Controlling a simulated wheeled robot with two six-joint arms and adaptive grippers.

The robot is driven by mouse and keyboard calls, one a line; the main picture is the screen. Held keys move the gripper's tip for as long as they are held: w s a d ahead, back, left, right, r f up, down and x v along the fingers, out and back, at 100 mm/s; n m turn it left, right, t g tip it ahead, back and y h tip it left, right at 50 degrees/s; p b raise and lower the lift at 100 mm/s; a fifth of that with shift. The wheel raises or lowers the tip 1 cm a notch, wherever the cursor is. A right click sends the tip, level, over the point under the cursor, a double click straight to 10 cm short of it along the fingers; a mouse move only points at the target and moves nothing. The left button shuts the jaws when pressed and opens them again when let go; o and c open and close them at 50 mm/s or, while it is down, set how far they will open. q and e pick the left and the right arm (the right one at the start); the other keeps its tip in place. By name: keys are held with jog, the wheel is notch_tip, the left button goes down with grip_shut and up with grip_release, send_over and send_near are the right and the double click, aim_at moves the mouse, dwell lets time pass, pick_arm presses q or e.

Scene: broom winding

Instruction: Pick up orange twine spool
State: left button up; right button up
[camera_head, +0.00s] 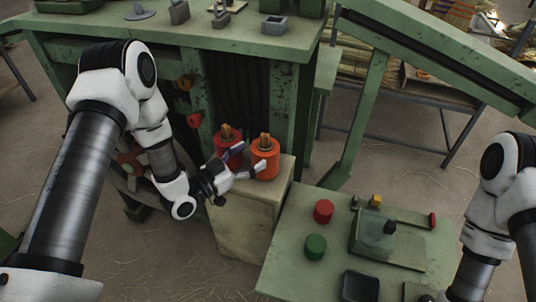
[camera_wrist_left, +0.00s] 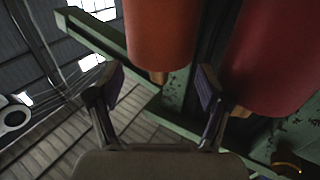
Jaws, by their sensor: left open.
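The orange twine spool (camera_head: 265,160) stands upright on a pale box-like stand, with a tan top piece. A red spool (camera_head: 228,143) stands close behind it to the left. My left gripper (camera_head: 247,160) is at the orange spool's left side, its fingers apart and pointing at it. In the left wrist view, the orange spool (camera_wrist_left: 162,35) shows beyond and between the two open fingers (camera_wrist_left: 161,85), and the red spool (camera_wrist_left: 275,60) is to the right. I cannot tell whether a finger touches either spool. My right gripper is out of view.
The pale stand (camera_head: 245,222) is beside a green machine frame (camera_head: 210,38). A green panel (camera_head: 285,262) at the lower right carries a red button (camera_head: 323,211), a green button (camera_head: 316,247) and a small fixture. Open floor (camera_head: 150,255) lies left of the stand.

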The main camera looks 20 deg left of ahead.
aim_at(260, 150)
pick_arm(q)
jog(key=x, duration=0.4)
jog(key=shift+w+d+f+b, duration=0.15)
jog(key=shift+w+d+b, duration=0.05)
jog(key=shift+w+b, duration=0.15)
jog(key=shift+s+a, duration=0.1)
jog(key=shift+s, duration=0.05)
jog(key=shift+c, duration=1.4)
jog(key=c, duration=0.7)
